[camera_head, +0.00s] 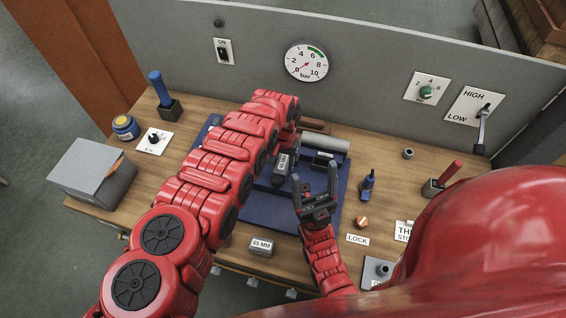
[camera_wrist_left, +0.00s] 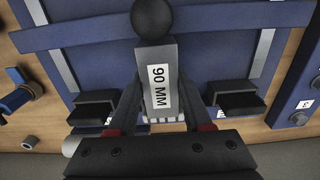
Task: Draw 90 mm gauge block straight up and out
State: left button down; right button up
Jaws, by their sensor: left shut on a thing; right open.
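The 90 mm gauge block (camera_wrist_left: 160,85) is a grey bar with a white "90 MM" label. My left gripper (camera_wrist_left: 163,112) is shut on it, one finger on each side. The block (camera_head: 282,165) also shows in the head view, just below the end of my left arm, over the blue fixture (camera_head: 262,203). A dark round ball (camera_wrist_left: 152,18) is at its far end in the wrist view. I cannot tell whether the block's lower end is still seated. My right gripper (camera_head: 316,207) is open and empty, at the right of the fixture.
A 65 MM block (camera_head: 262,246) lies at the front. An orange knob (camera_head: 361,222) and blue-handled part (camera_head: 367,185) stand right. A grey panel rises behind.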

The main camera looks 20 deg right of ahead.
aim_at(283, 162)
pick_arm(q)
jog(key=shift+w+r+p, duration=0.1)
jog(key=shift+r+p, duration=0.35)
jog(key=shift+r, duration=0.3)
jog(key=shift+r+p, duration=0.7)
jog(key=shift+r, duration=0.5)
